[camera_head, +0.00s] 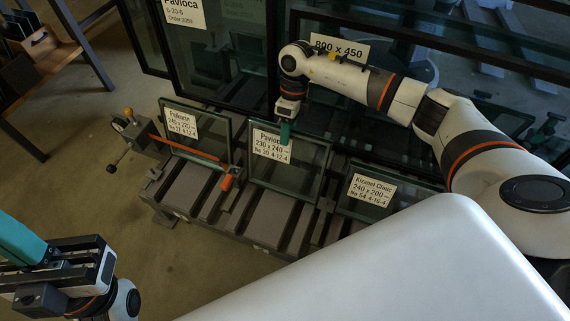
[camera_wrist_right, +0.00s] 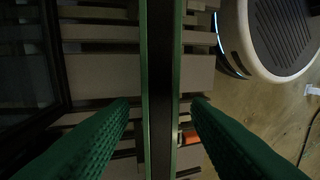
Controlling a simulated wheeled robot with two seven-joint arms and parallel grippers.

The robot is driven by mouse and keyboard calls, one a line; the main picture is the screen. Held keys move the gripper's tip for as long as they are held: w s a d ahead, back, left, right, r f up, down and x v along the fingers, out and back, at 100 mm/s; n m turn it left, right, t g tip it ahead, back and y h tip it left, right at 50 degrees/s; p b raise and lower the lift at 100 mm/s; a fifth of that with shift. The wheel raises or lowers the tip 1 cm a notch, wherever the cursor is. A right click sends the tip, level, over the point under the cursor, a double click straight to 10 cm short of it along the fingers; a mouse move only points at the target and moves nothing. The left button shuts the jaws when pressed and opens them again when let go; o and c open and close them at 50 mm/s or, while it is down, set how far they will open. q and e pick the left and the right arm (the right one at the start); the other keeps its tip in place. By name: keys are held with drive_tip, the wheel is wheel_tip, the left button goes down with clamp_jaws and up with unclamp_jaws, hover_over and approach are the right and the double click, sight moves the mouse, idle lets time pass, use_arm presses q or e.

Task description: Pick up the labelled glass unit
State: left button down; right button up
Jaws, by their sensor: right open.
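Three labelled glass units with dark edges stand tilted on a low slatted rack: Pelkonia (camera_head: 198,152) on the left, Pavloca (camera_head: 300,172) in the middle, and Kizanel Clinic (camera_head: 392,213) on the right. Each has a white paper label. My right gripper (camera_head: 286,130) is at the top edge of the middle unit, partly covering its label. In the right wrist view, its two green ribbed fingers (camera_wrist_right: 160,125) are spread on either side of a glass unit's dark edge (camera_wrist_right: 160,70), with gaps visible. My left gripper (camera_head: 22,243) is at the lower left; its fingertips are partly cut off.
Large framed panes (camera_head: 225,60) stand behind. A wooden bench (camera_head: 62,52) is at upper left.

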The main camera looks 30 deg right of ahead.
sight(285, 164)
drive_tip(key=b+x, duration=0.1)
drive_tip(key=x, duration=0.2)
drive_tip(key=shift+s+a+f, duration=0.1)
drive_tip(key=shift+f, duration=0.3)
clamp_jaws()
idle(1.0)
drive_tip(key=shift+r, duration=0.2)
